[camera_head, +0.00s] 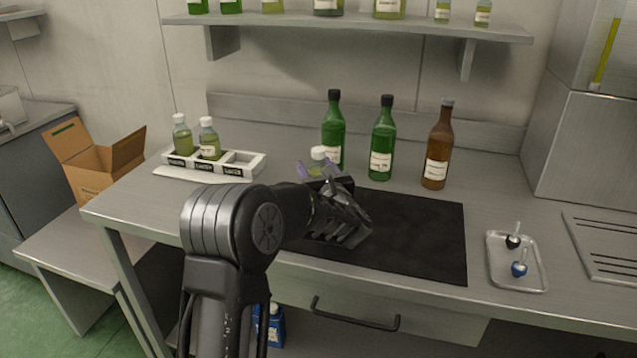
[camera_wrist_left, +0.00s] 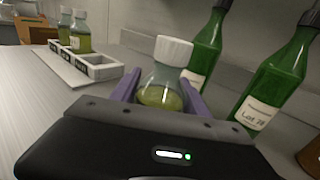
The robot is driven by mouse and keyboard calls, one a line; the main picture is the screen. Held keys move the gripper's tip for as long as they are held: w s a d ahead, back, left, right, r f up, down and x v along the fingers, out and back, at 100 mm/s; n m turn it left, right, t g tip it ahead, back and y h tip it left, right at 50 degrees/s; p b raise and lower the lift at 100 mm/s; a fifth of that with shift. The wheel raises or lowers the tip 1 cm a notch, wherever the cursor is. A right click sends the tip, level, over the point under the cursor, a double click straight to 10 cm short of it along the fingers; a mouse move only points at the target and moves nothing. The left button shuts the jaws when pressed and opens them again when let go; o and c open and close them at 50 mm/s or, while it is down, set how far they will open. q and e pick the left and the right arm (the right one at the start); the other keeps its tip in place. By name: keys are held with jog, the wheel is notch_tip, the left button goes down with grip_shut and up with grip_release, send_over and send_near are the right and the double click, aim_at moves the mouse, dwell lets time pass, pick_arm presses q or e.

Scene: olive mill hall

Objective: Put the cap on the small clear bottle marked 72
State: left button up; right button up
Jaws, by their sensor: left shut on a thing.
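My left gripper (camera_head: 318,171) is at the back left edge of the black mat. Its purple fingers are shut around a small clear bottle (camera_wrist_left: 160,88) holding yellow-green liquid. A white cap (camera_wrist_left: 173,50) sits on top of this bottle; the cap also shows in the head view (camera_head: 318,153). The bottle looks about upright in the head view. Its lower part and any number on it are hidden, so I cannot tell whether it is marked 72. My right gripper is not in view.
A white rack (camera_head: 246,164) at the left holds two similar capped bottles (camera_head: 182,138) (camera_head: 209,142); its right compartment looks empty. Two green bottles (camera_head: 333,132) (camera_head: 382,143) and a brown one (camera_head: 436,150) stand behind the black mat (camera_head: 420,235). A metal tray (camera_head: 503,276) holds two small knobbed items.

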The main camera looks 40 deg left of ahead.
pick_arm(q)
grip_shut()
jog(key=shift+r, duration=0.1)
notch_tip(320, 180, up, 10)
dwell(0.7)
dwell(0.4)
jog(key=shift+o, duration=1.8)
grip_release()
grip_shut()
